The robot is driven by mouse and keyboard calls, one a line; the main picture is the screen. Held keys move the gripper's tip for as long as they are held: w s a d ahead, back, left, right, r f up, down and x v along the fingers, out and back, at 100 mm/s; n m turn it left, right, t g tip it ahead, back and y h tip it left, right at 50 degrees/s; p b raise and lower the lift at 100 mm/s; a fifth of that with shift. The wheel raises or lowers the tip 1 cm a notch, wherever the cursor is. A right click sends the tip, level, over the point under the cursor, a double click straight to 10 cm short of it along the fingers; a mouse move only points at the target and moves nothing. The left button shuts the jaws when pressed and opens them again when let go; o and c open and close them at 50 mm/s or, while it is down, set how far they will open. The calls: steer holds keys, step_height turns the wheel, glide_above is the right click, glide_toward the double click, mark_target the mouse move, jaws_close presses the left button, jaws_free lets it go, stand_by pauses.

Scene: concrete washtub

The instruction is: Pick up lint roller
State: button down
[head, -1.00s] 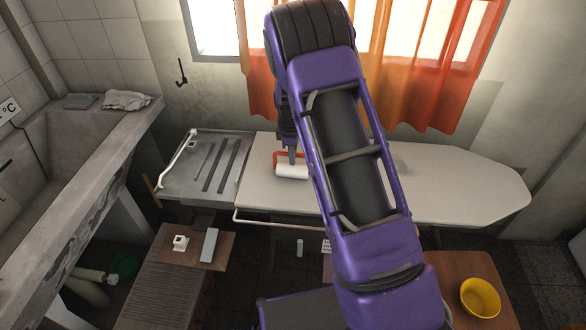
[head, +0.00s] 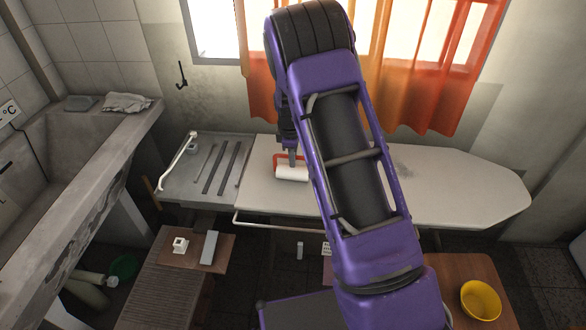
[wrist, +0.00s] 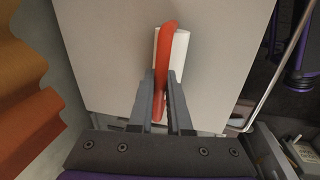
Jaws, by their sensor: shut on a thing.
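The lint roller (head: 292,173) has a white cylinder and a red-orange handle. It is at the left part of the white ironing board, below my arm in the head view. In the wrist view the lint roller (wrist: 181,52) lies along the fingers, its red handle between them. My gripper (wrist: 161,105) is shut on the red handle. In the head view my gripper (head: 292,158) points down at the roller, partly hidden by my purple arm. I cannot tell whether the roller touches the board.
The ironing board (head: 450,185) has clear space to the right. Its metal end rest (head: 180,180) is at left. A concrete washtub (head: 75,165) stands at far left. A wooden table (head: 150,290) and a yellow bowl (head: 480,300) are in front. Orange curtains (head: 430,70) hang behind.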

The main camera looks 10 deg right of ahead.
steer(key=shift+r, duration=0.1)
step_height(320, 180, up, 10)
steer(key=shift+f+p, duration=0.1)
steer(key=shift+p, duration=0.4)
steer(key=c, duration=1.5)
jaws_free()
jaws_close()
